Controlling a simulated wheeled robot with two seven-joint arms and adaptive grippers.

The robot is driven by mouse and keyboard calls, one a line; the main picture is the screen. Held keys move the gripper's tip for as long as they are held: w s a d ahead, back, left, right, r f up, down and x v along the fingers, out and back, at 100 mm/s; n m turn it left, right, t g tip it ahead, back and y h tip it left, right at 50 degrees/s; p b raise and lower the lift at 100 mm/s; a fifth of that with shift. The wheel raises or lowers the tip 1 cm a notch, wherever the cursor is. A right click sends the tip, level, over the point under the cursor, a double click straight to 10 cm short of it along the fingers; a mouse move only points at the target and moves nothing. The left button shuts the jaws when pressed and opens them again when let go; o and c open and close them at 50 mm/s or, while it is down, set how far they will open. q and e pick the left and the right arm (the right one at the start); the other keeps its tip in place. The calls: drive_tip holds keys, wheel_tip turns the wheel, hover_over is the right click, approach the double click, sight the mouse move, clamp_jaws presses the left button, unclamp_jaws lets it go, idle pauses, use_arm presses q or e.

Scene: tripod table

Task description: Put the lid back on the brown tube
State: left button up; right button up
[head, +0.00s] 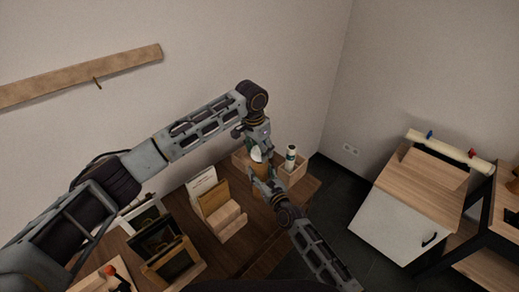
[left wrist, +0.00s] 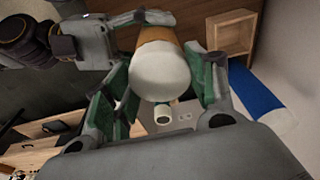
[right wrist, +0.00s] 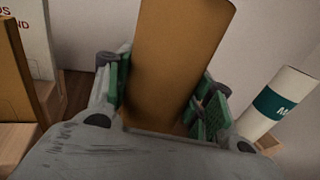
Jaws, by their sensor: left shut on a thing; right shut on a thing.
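The brown tube (head: 262,171) is held by my right gripper (head: 266,184) above the wooden table. In the right wrist view, the tube (right wrist: 178,60) rises between the green-padded fingers (right wrist: 165,100) and runs out at the top. My left gripper (head: 258,143) is shut on the white lid (head: 256,155), just above the tube. I cannot tell whether the lid is seated or only close.
A white tube with a teal band (right wrist: 275,103) stands in a wooden box (head: 295,176) close on the right. Wooden holders with cards and frames (head: 217,208) stand left on the table. A wall rail (head: 80,77) and a white cabinet (head: 403,215) are farther off.

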use_arm(q)
drive_tip(key=shift+f, duration=0.55)
idle(0.4)
drive_tip(key=o, duration=0.8)
drive_tip(key=shift+c, duration=0.2)
drive_tip(key=shift+r, duration=0.15)
wheel_tip(320, 180, up, 12)
drive_tip(key=s+a, duration=0.1)
drive_tip(key=shift+f, duration=0.25)
drive_tip(key=shift+s+a, duration=0.1)
use_arm(e)
drive_tip(key=o, duration=1.5)
drive_tip(key=shift+s, duration=0.1)
